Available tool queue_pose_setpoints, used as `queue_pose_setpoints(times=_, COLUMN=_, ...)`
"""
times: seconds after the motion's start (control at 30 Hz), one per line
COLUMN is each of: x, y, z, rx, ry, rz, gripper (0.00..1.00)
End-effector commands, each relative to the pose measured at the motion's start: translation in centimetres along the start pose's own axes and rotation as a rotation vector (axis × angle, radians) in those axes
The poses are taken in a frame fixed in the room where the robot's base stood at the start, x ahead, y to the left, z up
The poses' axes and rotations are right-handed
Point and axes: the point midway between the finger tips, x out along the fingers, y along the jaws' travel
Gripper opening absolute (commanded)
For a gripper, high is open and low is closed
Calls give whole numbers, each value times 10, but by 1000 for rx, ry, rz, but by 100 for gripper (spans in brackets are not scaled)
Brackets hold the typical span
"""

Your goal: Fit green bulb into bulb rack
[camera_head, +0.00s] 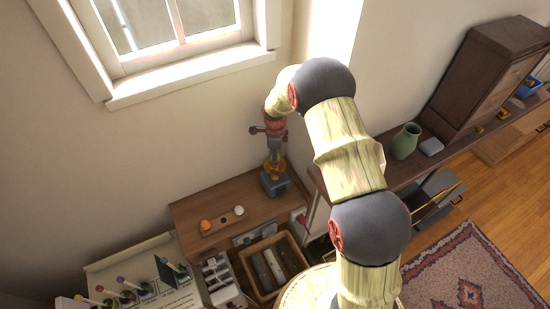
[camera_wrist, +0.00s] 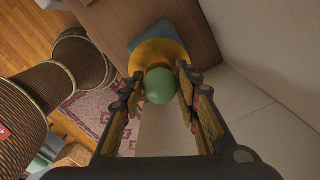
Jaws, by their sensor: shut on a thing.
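A green bulb (camera_wrist: 159,86) sits between the fingers of my gripper (camera_wrist: 157,82) in the wrist view. The gripper is shut on it. Just beyond it are the orange shade (camera_wrist: 162,53) and blue-grey base (camera_wrist: 152,34) of a lamp. I cannot tell whether the bulb touches the lamp. In the head view my gripper (camera_head: 275,151) points down over the lamp (camera_head: 275,183), and the bulb cannot be made out. A small wooden board, seemingly the bulb rack (camera_head: 222,222), lies to the left on the cabinet top, with an orange bulb (camera_head: 206,225) and a white bulb (camera_head: 239,210).
The wooden cabinet top (camera_head: 185,210) stands against the wall below the window. In front are an open wooden box (camera_head: 259,292) and a grey tray (camera_head: 219,276). A board with coloured knobs (camera_head: 126,295) is at lower left. A shelf with a green vase (camera_head: 404,142) is at right.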

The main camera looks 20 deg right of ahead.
Motion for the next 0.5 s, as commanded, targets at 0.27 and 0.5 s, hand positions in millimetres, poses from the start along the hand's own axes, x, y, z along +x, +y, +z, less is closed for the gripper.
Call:
queue_pose_setpoints(times=0.27, x=0, y=0, z=0, rx=0, ry=0, rz=0, gripper=7)
queue_pose_setpoints(times=0.5, x=-2, y=0, z=0, rx=0, ry=0, rz=0, gripper=5)
